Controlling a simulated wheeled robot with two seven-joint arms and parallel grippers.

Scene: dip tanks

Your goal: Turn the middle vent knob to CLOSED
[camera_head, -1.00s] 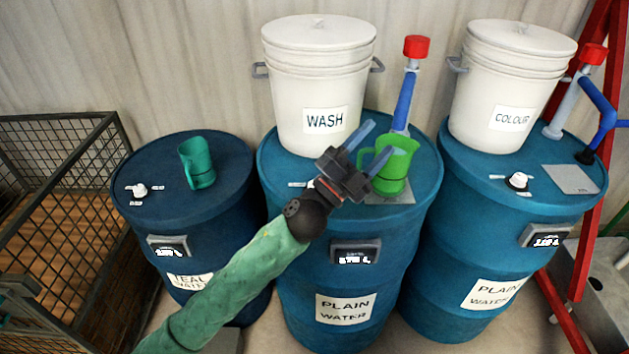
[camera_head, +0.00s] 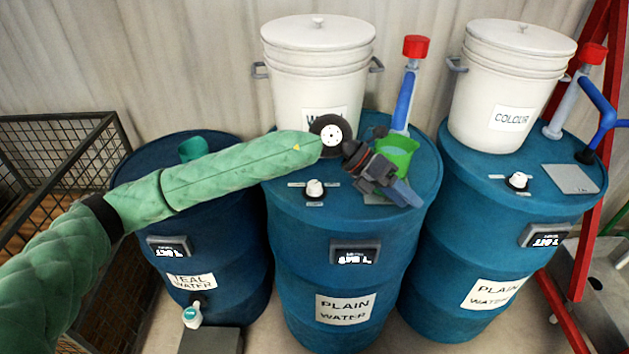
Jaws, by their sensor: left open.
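The middle vent knob (camera_head: 314,189) is a small white knob on a dark base, on top of the middle blue drum (camera_head: 300,235). Small label strips lie beside and in front of it, too small to read, and I cannot tell its setting. My left gripper (camera_head: 402,180) is open and empty, over the right part of the same drum lid, to the right of the knob and apart from it. It is in front of the green mug (camera_head: 398,150), partly hiding it; I cannot tell whether they touch. My right gripper is not in view.
A white WASH bucket (camera_head: 316,75) stands behind the knob, with a blue pipe with red cap (camera_head: 416,46) beside it. My left arm crosses the left drum (camera_head: 225,270), hiding most of a teal mug (camera_head: 193,148). The right drum (camera_head: 440,235) carries the COLOUR bucket (camera_head: 500,100).

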